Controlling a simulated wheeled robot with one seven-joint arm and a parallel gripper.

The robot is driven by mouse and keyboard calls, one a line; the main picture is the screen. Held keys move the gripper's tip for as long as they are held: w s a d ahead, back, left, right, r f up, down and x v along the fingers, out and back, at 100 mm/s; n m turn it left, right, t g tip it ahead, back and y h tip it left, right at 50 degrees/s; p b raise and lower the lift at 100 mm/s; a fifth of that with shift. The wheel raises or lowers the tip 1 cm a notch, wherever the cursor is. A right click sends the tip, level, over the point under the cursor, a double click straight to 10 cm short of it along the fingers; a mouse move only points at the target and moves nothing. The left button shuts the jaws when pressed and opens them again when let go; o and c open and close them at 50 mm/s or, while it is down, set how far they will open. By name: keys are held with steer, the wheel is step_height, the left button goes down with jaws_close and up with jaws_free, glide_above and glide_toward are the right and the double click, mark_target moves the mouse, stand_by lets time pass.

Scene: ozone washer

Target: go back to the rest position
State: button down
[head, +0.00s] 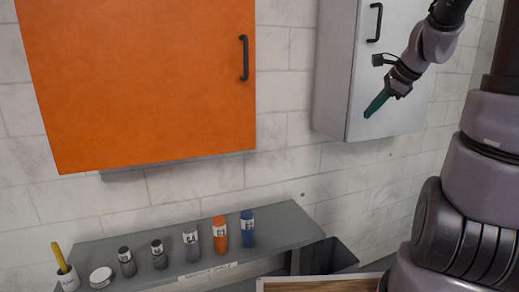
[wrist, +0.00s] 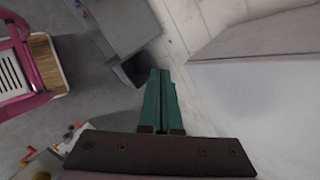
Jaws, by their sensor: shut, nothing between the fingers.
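My gripper (head: 376,104) is raised at the upper right of the head view, in front of the grey wall cabinet. Its green fingers point down and to the left. In the wrist view my gripper (wrist: 160,75) shows its two green fingers side by side, closed together with nothing between them. The fingers appear apart from any object.
An orange cabinet (head: 140,80) and a grey cabinet (head: 340,75) hang on the tiled wall. A grey shelf (head: 275,232) holds several small bottles. A dark bin (head: 328,256) stands at its right end. A pink-framed item (wrist: 25,55) shows in the wrist view.

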steer(key=s+a+r+n, duration=0.3)
steer(key=s+a+n, duration=0.1)
steer(key=s+n, duration=0.4)
steer(key=s+a+r+n+h, duration=0.1)
steer(key=s+a+r+n, duration=0.2)
steer(key=s+n, duration=0.5)
steer(key=shift+s+a+t, duration=0.3)
steer(key=shift+s+a, duration=0.4)
steer(key=shift+s, duration=0.15)
